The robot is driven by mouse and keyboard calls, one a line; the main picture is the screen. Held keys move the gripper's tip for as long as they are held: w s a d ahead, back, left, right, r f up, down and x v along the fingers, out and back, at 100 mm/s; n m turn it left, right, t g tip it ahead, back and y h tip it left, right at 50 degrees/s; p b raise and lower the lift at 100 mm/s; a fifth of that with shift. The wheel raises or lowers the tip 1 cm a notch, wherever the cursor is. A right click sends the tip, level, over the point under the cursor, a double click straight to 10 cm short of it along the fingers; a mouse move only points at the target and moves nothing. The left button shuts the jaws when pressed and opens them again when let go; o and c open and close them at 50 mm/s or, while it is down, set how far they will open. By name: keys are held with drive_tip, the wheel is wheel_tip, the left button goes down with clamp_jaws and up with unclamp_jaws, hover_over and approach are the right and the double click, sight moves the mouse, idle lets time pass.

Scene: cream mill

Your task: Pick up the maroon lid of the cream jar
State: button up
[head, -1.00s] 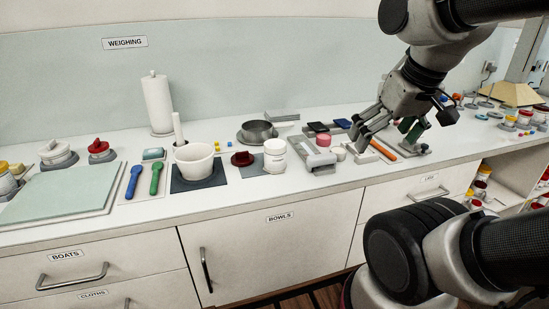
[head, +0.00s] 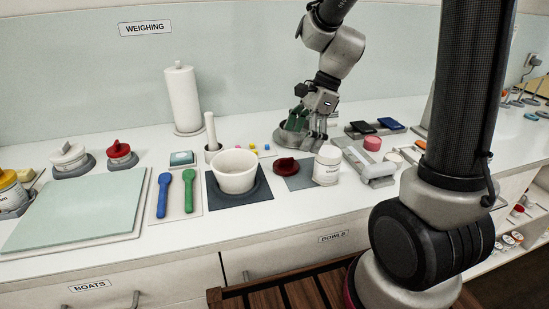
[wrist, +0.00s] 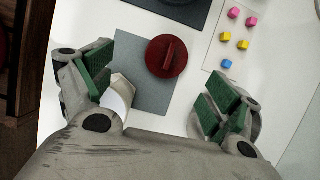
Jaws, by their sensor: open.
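The maroon lid (head: 286,166) is round with a raised ridge across its top. It lies flat on a grey mat (head: 299,181), just left of the white cream jar (head: 327,167). My gripper (head: 303,143) is above the counter behind the lid and jar in the head view. In the wrist view my open gripper (wrist: 163,88) points down with green pads apart and nothing between them. The lid (wrist: 166,56) shows there ahead of the gap between the fingers. The jar (wrist: 118,93) is partly hidden by the left finger.
A white mortar (head: 234,172) on a dark mat stands left of the lid. Small coloured cubes (wrist: 233,40) lie on a pale card. A paper towel roll (head: 182,97) stands behind.

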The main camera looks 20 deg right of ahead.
sight(286, 159)
drive_tip(key=shift+w+a+f, duration=0.25)
drive_tip(key=shift+w+f, duration=0.1)
drive_tip(key=x, duration=0.7)
drive_tip(key=shift+w+a+f, duration=0.2)
drive_tip(key=shift+w+f, duration=0.05)
drive_tip(key=shift+w, duration=0.15)
drive_tip(key=c, duration=0.7)
